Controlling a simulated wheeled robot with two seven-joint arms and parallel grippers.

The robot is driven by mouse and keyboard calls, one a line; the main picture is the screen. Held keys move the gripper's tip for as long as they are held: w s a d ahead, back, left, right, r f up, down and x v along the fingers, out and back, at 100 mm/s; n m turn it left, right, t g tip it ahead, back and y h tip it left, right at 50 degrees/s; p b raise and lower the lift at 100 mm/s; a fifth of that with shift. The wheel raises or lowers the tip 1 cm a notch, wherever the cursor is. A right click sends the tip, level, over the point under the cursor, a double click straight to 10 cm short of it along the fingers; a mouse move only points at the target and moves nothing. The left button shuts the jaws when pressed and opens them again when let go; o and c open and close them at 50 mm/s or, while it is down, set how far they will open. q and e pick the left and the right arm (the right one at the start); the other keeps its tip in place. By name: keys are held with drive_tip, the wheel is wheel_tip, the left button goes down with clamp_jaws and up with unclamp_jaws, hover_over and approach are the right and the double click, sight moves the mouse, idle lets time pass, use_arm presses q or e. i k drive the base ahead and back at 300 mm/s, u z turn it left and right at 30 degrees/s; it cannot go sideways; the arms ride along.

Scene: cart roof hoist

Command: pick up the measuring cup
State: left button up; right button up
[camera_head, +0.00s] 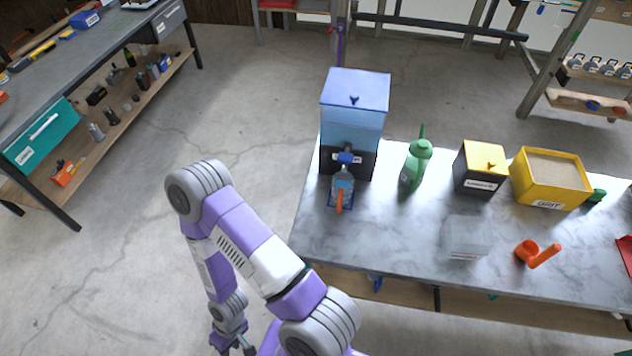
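A small clear cup with an orange handle (339,200), which looks like the measuring cup, stands on a blue base under the tap of a blue water dispenser (352,105). The cup looks bluish inside; the tap hides part of its top. An orange scoop-like cup with a long handle (528,252) lies at the table's front right. My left gripper (234,347) hangs low at the bottom edge, left of the table and well away from both cups. Its fingers are small and partly cut off, so its opening is unclear. My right gripper is not in view.
On the marble table (390,240) stand a green watering can or sprayer (416,165), a black and yellow box (481,170), a yellow grit bin (548,182) and a clear box (466,238). The table's front middle is clear. A workbench (95,45) stands at left.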

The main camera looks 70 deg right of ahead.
sight(342, 183)
drive_tip(key=i, duration=1.05)
drive_tip(key=z, duration=2.2)
